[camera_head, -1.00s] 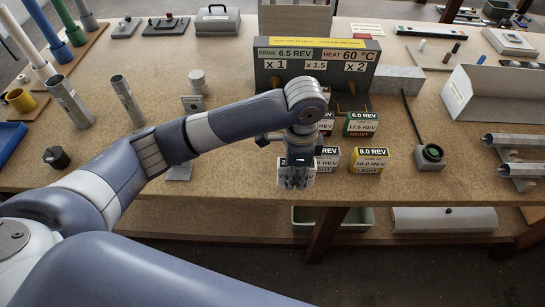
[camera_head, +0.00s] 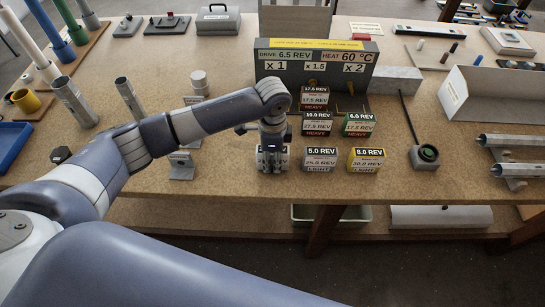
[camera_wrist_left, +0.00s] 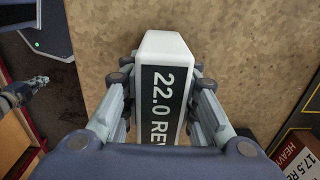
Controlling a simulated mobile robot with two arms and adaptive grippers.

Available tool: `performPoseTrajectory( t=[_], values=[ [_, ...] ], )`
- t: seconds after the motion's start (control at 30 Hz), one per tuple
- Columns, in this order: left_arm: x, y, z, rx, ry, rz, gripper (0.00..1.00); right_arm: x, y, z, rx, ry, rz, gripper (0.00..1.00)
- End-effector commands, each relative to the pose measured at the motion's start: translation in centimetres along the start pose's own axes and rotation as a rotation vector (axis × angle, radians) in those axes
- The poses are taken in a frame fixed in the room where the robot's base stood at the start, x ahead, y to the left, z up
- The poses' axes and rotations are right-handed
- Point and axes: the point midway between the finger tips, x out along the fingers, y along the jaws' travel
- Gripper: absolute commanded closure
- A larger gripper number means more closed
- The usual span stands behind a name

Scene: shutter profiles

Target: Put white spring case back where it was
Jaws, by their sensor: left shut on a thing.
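My left gripper (camera_head: 272,152) is shut on the white spring case, gripped by its two sides. In the left wrist view, the white spring case (camera_wrist_left: 165,48) shows a black label reading 22.0 REV, between the fingers of the left gripper (camera_wrist_left: 163,95). In the head view, the gripper hides most of it. It is upright at the left end of the front row, left of the 5.0 REV case (camera_head: 321,158) with a gap. I cannot tell whether it touches the table. A dark gripper-like part, possibly my right gripper (camera_wrist_left: 36,86), shows past the table edge in the wrist view.
An 8.0 REV case (camera_head: 366,159) stands right of the 5.0 REV case. Behind are the 10.0 REV (camera_head: 317,123), 6.0 REV (camera_head: 358,124) and another heavy case (camera_head: 315,97), before the grey drive box (camera_head: 275,72). A metal stand (camera_head: 182,166) is to the left.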

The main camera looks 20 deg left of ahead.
Motion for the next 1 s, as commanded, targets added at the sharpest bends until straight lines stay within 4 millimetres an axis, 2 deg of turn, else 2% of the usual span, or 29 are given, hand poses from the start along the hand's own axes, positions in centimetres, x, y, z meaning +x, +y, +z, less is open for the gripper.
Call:
performPoseTrajectory(
  t=[0.17, 0.2, 0.27, 0.67, 0.77, 1.0],
  values=[
    [0.3, 0.0, -0.1, 0.000, 0.001, 0.000, 1.00, 0.0, -0.1, 0.2, 0.000, -0.003, -0.001, 1.00],
    [0.3, 0.0, 0.0, 0.000, 0.000, 0.000, 0.63, 0.0, -0.1, 0.2, 0.000, -0.004, -0.001, 1.00],
    [0.3, 0.0, 0.0, 0.000, 0.000, 0.000, 0.52, 0.0, -0.1, 0.2, 0.000, -0.004, -0.001, 1.00],
    [-0.2, 0.0, 0.0, 0.000, 0.000, -0.001, 0.52, 0.1, -0.6, 0.2, 0.000, -0.004, -0.007, 1.00],
    [-1.2, -0.1, -0.1, 0.000, 0.002, -0.003, 0.52, 0.4, -0.8, 0.2, 0.000, -0.003, -0.009, 1.00],
    [-6.3, -0.1, -0.1, 0.000, 0.003, -0.004, 0.52, 1.6, -0.8, 0.3, 0.000, -0.003, -0.009, 1.00]
  ],
)
